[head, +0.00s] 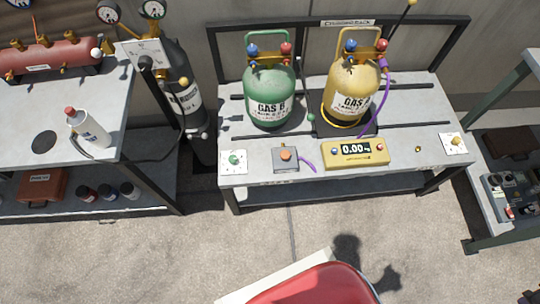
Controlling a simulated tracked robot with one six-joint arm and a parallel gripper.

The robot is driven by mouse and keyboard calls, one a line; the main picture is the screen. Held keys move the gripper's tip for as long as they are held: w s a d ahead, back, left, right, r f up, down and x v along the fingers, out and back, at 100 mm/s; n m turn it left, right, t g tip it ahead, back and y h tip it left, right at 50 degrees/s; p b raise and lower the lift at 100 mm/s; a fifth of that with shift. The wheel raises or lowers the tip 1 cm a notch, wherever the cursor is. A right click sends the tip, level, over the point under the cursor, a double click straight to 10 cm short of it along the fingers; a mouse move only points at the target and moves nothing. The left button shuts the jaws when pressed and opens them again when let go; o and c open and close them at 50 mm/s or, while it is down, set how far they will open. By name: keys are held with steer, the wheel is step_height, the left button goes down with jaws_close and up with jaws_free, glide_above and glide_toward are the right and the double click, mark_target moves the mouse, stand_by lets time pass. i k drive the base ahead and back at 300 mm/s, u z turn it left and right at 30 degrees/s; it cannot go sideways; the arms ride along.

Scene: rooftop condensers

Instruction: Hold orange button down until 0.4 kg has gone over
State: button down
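The orange button (286,155) sits on a small grey box (284,166) near the front edge of the charging rack table (320,172). A purple cable runs from the box to the right. To its right is a yellow scale display (340,160) that reads 0.00, with a small unit that looks like kg. A yellow cylinder (345,84) labelled GAS stands on a dark platform behind the display. A purple hose runs down from its valve. A green cylinder (270,98) labelled GAS B stands to its left. My gripper is not in view, and nothing touches the button.
A white plate with a green knob (234,160) is left of the button. Another plate with a yellow knob (454,142) is at the table's right end. A left bench holds a white bottle (92,132). A dark cylinder (186,100) stands between.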

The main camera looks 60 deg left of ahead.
mark_target(285, 154)
steer(key=k, duration=1.2)
steer(key=u, duration=2.25)
steer(key=i, duration=0.95)
steer(key=u, duration=0.05)
